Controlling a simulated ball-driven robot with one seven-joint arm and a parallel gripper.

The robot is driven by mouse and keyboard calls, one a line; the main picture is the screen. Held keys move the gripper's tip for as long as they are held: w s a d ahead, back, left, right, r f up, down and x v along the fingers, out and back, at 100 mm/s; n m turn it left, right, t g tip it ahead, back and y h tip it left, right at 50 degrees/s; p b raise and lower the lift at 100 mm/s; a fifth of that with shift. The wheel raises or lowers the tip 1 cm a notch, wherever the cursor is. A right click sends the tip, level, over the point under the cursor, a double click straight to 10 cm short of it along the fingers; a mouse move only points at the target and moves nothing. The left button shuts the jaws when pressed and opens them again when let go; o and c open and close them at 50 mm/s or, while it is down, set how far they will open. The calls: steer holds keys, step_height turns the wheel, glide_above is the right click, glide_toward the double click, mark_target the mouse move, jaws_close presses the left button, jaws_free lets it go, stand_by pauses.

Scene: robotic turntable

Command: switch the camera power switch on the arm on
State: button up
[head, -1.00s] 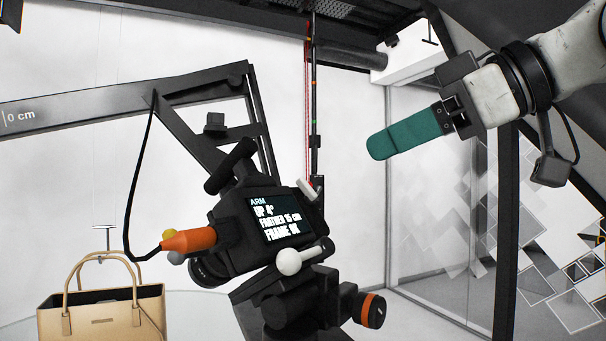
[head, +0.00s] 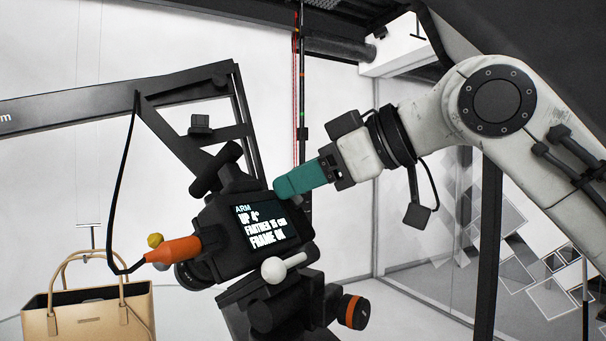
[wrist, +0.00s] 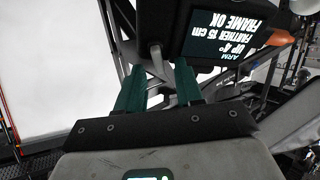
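The black camera (head: 215,235) hangs on the arm (head: 110,96), its lit screen (head: 264,230) reading "ARM UP 4° FARTHER 15 cm FRAME OK". My gripper (head: 285,187) has teal fingers and is at the camera's upper right corner, above the screen. In the wrist view the two fingers (wrist: 158,80) stand apart. A light grey lever (wrist: 157,58), which looks like the power switch, shows in the gap between the fingertips. I cannot tell whether the fingers touch it. The head view hides it behind my fingers.
A white ball-ended lever (head: 274,270) sticks out below the screen. An orange plug (head: 173,250) with a black cable is at the camera's left. An orange-ringed knob (head: 355,312) is lower right. A tan handbag (head: 88,316) stands at lower left.

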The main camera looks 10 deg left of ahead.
jaws_close()
stand_by(0.3)
steer(key=shift+s+r+n+g+p, duration=0.15)
steer(key=shift+n+g+p, duration=0.15)
steer(key=shift+n+p, duration=0.4)
steer(key=shift+f+n, duration=0.2)
steer(key=shift+n, duration=0.1)
jaws_free()
